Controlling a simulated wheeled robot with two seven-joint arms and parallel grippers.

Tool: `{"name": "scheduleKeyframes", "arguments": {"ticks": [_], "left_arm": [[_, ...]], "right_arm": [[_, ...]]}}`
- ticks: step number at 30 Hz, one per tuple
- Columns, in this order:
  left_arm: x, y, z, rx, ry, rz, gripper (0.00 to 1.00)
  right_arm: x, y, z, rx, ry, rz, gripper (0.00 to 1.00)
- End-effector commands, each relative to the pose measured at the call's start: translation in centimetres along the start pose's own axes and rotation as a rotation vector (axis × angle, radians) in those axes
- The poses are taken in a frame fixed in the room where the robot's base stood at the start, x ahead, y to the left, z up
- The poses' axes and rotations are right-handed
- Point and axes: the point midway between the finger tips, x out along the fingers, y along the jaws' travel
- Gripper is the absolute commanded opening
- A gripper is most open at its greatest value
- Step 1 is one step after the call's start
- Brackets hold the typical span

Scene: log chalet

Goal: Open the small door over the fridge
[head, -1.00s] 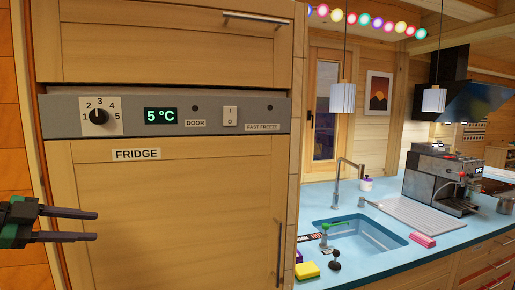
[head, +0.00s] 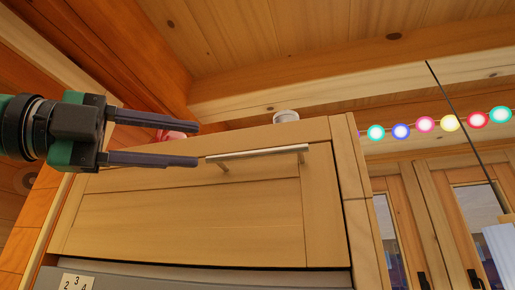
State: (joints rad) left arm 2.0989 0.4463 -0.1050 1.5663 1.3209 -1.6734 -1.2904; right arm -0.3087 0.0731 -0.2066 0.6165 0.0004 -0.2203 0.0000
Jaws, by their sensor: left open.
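The small door (head: 200,225) over the fridge is a light wooden panel, and it looks shut. Its metal bar handle (head: 258,153) runs level along the door's top edge. My left gripper (head: 198,143) is open and empty, coming in from the left with its two dark fingers pointing right. In the picture its fingertips end just left of the handle's left end; I see no contact. The fridge control panel (head: 130,278) shows only as a grey strip at the bottom. My right gripper is out of view.
A white round object (head: 286,116) and a pinkish object (head: 170,136) sit on top of the cabinet. Wooden ceiling beams (head: 320,90) are above. Coloured string lights (head: 425,124) hang at the right, with a pendant lamp (head: 499,245) at the right edge.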

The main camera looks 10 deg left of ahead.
Motion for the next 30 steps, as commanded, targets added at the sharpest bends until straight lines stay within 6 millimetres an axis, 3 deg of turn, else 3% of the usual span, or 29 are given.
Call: {"name": "scheduleKeyframes", "arguments": {"ticks": [4,9,15,21,24,25,30], "left_arm": [[4.5,-0.2,0.0,-0.002,0.005,0.007,0.45],[8.3,-0.2,0.0,-0.003,0.004,0.006,0.45],[10.0,0.1,0.0,-0.001,0.002,0.003,0.45],[10.0,0.1,0.0,-0.002,0.002,0.003,0.45],[10.0,0.1,0.0,-0.002,0.002,0.004,0.07],[10.0,0.1,0.0,-0.002,0.002,0.003,0.0],[10.0,0.1,0.0,-0.002,0.002,0.004,0.0]], "right_arm": [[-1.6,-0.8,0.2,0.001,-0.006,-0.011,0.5],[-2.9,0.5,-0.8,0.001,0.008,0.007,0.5],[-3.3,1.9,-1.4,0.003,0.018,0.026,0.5],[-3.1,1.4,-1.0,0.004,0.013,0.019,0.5],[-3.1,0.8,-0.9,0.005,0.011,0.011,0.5],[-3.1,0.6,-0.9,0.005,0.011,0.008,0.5],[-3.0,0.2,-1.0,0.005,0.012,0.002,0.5]]}}
